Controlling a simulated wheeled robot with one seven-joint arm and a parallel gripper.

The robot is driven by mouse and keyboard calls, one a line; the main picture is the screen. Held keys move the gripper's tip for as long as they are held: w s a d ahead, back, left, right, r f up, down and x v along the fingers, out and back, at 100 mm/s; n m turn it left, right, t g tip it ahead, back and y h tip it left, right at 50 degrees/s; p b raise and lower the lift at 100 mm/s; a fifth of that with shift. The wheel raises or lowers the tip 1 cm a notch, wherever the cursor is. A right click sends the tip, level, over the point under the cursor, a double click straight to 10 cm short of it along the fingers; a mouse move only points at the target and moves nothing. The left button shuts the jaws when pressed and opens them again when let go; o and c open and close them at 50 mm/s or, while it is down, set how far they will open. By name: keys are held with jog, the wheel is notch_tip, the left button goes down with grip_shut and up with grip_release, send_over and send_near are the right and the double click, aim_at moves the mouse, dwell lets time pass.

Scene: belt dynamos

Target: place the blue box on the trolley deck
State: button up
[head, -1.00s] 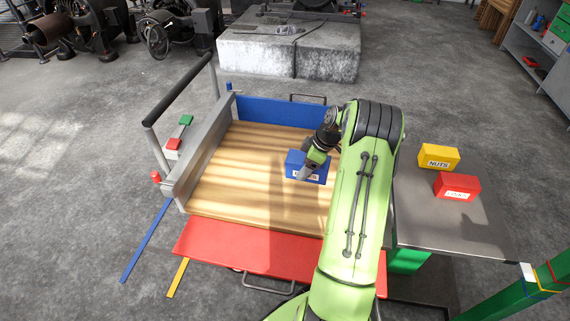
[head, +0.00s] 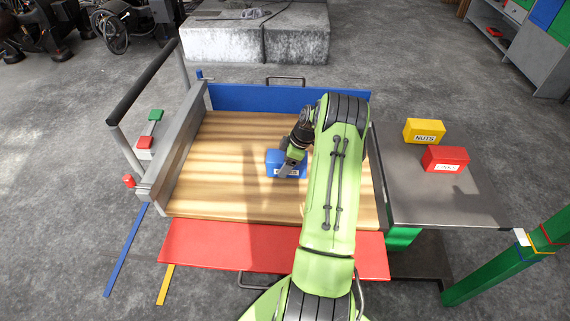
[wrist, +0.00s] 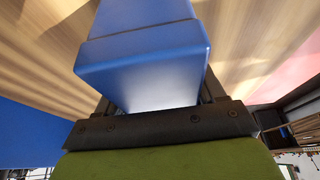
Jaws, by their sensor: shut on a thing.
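The blue box (head: 277,163) with a white label is held in my gripper (head: 289,166), over the middle of the trolley's wooden deck (head: 235,140). In the wrist view the blue box (wrist: 145,62) fills the space between the jaws of my gripper (wrist: 160,105), with the wood behind it. I cannot tell whether the box's underside touches the deck. My green arm hides the deck's right part.
The deck has a blue board (head: 250,97) at the back, a grey wall (head: 178,150) at left and a lowered red flap (head: 235,246) in front. A yellow box (head: 424,130) and a red box (head: 445,158) stand on the grey table (head: 415,198) at right. The left deck is clear.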

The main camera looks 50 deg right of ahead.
jog(key=o, duration=1.5)
jog(key=p+v, duration=0.3)
jog(key=v, duration=0.9)
jog(key=shift+r+p, duration=0.15)
jog(key=shift+p, duration=0.2)
jog(key=w+a+r+m+h, duration=0.1)
jog(key=a+r+m+h, duration=0.15)
jog(key=a+r, duration=1.65)
jog(key=s+a+r+m, duration=0.3)
jog(key=s+a, duration=0.5)
jog(key=a, duration=0.5)
jog(key=s+a, duration=0.1)
jog(key=s, duration=0.2)
jog(key=s+a+f+m+t, duration=0.1)
jog(key=s, duration=0.2)
jog(key=s+a+m+t, duration=0.1)
jog(key=s+a, duration=0.1)
jog(key=s, duration=0.2)
jog(key=shift+f, duration=0.35)
